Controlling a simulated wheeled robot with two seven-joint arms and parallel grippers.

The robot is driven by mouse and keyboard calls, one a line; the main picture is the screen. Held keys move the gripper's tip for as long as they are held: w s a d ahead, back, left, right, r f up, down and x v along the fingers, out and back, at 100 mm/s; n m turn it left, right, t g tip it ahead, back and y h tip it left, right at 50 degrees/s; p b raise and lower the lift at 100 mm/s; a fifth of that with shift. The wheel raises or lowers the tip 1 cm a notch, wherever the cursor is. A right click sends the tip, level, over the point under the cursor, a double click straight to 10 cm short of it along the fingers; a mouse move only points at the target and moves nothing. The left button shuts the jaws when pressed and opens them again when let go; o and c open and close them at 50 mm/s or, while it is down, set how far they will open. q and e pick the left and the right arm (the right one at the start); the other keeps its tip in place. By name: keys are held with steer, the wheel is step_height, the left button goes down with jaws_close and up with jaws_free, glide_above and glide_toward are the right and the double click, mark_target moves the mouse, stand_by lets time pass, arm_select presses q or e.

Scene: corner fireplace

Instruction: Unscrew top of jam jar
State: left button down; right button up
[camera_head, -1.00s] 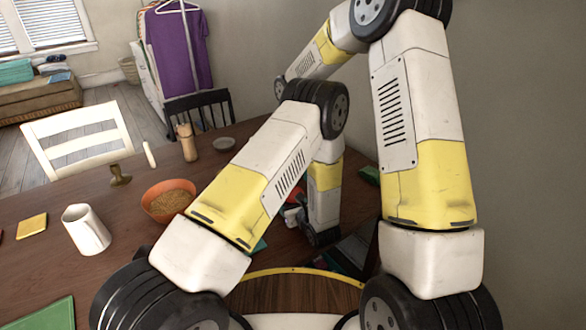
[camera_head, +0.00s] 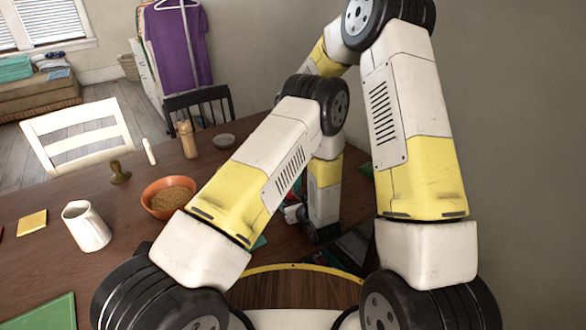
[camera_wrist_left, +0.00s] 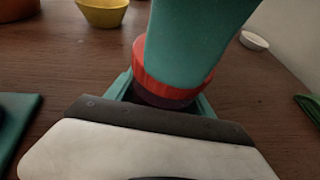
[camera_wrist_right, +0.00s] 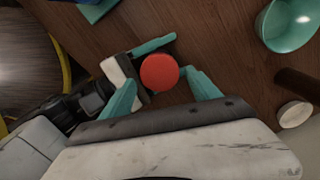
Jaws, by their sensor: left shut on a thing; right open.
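The jam jar shows a round red lid (camera_wrist_right: 160,72) seen from above in the right wrist view. In the left wrist view the red lid (camera_wrist_left: 150,72) sits on the dark jar (camera_wrist_left: 160,97). My left gripper (camera_wrist_left: 163,92) is shut on the jar below the lid, its teal fingers on both sides. My right gripper (camera_wrist_right: 160,78) is open, one teal finger on each side of the lid; I cannot tell whether they touch it. A large teal shape, apparently a right finger, covers part of the lid in the left wrist view. My arms mostly hide the jar in the head view.
An orange bowl (camera_head: 168,197), a white pitcher (camera_head: 87,227) and a wooden grinder (camera_head: 187,140) stand on the table's left side. A teal bowl (camera_wrist_right: 288,24) and a small white dish (camera_wrist_right: 295,114) lie near the jar. A wall closes off the right side.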

mark_target(293, 200)
steer(key=shift+f, duration=1.25)
